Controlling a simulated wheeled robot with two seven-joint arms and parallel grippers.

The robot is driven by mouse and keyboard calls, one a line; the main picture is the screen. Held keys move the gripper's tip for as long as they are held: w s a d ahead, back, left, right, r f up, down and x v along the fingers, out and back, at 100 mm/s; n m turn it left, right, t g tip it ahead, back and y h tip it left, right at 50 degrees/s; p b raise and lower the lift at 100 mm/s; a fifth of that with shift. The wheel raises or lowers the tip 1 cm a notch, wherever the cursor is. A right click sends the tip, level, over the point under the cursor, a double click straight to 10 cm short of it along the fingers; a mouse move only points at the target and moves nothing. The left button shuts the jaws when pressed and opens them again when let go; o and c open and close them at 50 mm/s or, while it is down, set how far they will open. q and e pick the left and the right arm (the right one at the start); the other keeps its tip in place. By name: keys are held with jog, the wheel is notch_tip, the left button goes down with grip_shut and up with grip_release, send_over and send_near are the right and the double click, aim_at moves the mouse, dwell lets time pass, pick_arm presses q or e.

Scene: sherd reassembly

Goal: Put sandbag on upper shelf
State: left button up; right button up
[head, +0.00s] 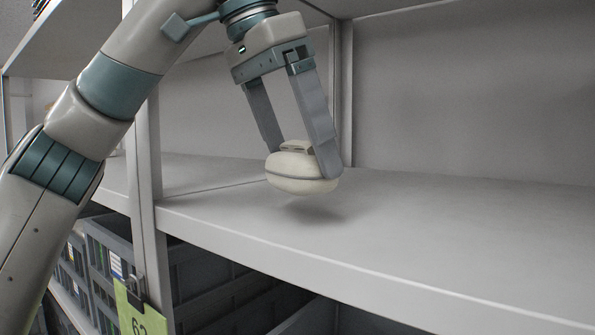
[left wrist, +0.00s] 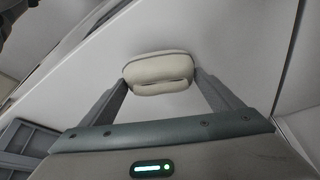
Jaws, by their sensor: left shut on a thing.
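The sandbag (head: 301,172) is a small cream-coloured pouch. My left gripper (head: 299,150) is shut on it and points down, with a finger on either side. The sandbag hangs above the upper shelf (head: 420,225), apart from it, with a shadow on the board beneath. In the left wrist view the sandbag (left wrist: 160,72) sits between the fingertips of my left gripper (left wrist: 162,82). My right gripper is in neither view.
A shelf upright (head: 148,190) stands left of the gripper, with my left arm in front of it. Grey crates (head: 210,270) fill the level below, and a green tag (head: 138,312) hangs at the lower left. The shelf right of the sandbag is bare.

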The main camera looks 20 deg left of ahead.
aim_at(290, 154)
pick_arm(q)
notch_tip(290, 154, down, 2)
jog(key=shift+f+p, duration=0.2)
jog(key=shift+p, duration=0.25)
jog(key=shift+a+f, duration=0.1)
jog(key=shift+f, duration=0.35)
jog(key=shift+f, duration=0.1)
jog(key=o, duration=1.4)
jog(key=shift+c, duration=0.2)
